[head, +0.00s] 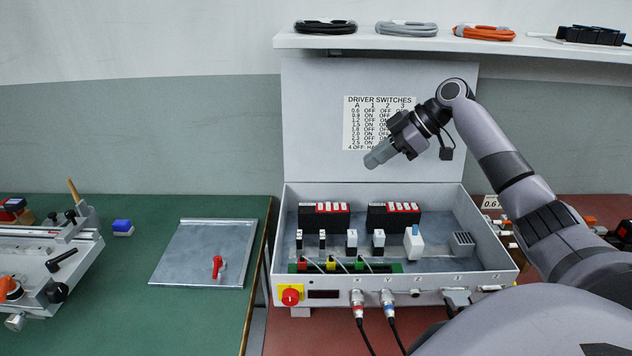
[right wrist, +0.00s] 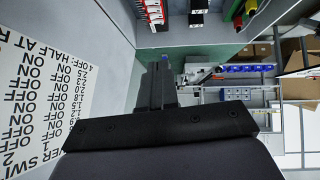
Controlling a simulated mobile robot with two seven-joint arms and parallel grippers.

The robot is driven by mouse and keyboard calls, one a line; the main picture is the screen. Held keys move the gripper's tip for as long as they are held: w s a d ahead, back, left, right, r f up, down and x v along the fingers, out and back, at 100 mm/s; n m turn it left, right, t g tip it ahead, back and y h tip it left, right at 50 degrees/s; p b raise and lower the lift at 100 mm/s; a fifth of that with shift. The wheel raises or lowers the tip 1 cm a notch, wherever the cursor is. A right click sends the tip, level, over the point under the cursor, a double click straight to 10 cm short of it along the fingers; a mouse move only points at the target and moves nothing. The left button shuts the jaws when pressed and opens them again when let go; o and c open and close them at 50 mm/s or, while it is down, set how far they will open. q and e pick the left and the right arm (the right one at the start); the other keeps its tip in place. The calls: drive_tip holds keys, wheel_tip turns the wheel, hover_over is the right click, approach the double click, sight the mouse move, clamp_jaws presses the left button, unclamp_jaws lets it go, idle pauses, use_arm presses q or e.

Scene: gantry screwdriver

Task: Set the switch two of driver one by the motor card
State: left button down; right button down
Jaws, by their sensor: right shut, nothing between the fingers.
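Two black drivers with red and white switch blocks stand at the back of the open grey control box: a left driver (head: 325,216) and a right driver (head: 393,215). Their single switch positions are too small to read. A small card (head: 492,202) reading about "0.6" is partly hidden behind my right arm. The driver switches chart (head: 364,118) is on the raised lid, partly covered by my arm. My right gripper (head: 375,159) is shut and empty, above and apart from the drivers.
The box holds white and black modules (head: 413,243), coloured terminals (head: 345,267) and a red knob (head: 290,296) on its front. A metal plate with a red handle (head: 217,267) lies on the green bench at left. A shelf (head: 400,42) with cables hangs above.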

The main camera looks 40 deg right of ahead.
use_arm(q)
drive_tip(key=shift+w+f, duration=0.1)
drive_tip(key=shift+w, duration=0.2)
use_arm(e)
drive_tip(key=shift+w, duration=0.45)
use_arm(q)
drive_tip(key=shift+s, duration=0.1)
use_arm(e)
drive_tip(key=p, duration=0.1)
hover_over(328, 206)
drive_tip(key=s+d, duration=0.1)
drive_tip(key=d, duration=0.1)
drive_tip(key=f, duration=0.6)
drive_tip(key=shift+s+a+f, duration=0.2)
drive_tip(key=shift+f, duration=0.15)
drive_tip(key=f, duration=0.3)
drive_tip(key=shift+w+d+f+p, duration=0.15)
drive_tip(key=shift+w+f+p, duration=0.1)
drive_tip(key=shift+p, duration=0.1)
use_arm(q)
drive_tip(key=shift+r, duration=0.85)
use_arm(e)
drive_tip(key=shift+f, duration=0.4)
